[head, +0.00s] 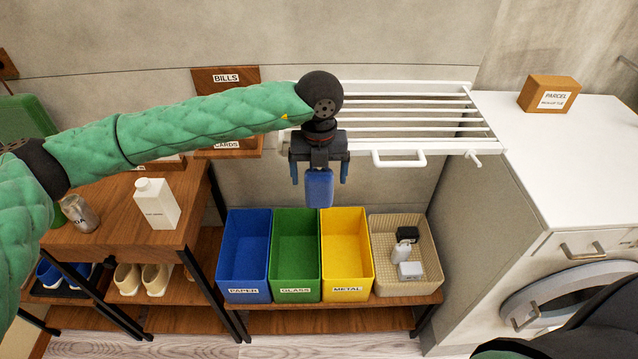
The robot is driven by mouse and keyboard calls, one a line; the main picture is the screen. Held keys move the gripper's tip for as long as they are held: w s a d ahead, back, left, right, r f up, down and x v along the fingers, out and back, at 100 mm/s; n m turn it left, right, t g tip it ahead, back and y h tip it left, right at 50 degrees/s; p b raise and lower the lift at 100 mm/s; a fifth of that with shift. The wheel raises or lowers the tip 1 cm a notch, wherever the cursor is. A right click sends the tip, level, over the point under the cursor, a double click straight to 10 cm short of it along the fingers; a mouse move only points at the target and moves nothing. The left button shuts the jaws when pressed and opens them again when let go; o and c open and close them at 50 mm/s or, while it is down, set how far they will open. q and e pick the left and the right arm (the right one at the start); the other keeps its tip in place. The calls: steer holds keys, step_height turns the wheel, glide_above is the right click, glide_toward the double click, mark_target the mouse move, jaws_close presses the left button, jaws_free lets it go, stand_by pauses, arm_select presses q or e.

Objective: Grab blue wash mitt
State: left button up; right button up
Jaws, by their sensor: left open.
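The blue wash mitt (319,188) shows as a small blue shape in front of the wall, just below the front of the white drying rack. My left gripper (320,176) points down over it, with the jaws open and one finger on each side of the mitt. Gaps show between the fingers and the mitt. The gripper body hides the mitt's upper part, so I cannot tell what it hangs from. My right gripper is not in view.
Blue, green and yellow bins (345,260) and a beige basket (430,255) stand below on a shelf. A wooden table (110,210) with a carton (156,204) and can (80,213) is left. The rack (410,130) and a white washer top (590,150) are right.

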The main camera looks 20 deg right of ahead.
arm_select(q)
steer(key=shift+f, duration=0.15)
steer(key=shift+c, duration=0.4)
steer(key=c, duration=1)
steer(key=shift+r+b, duration=0.2)
steer(key=shift+b, duration=0.1)
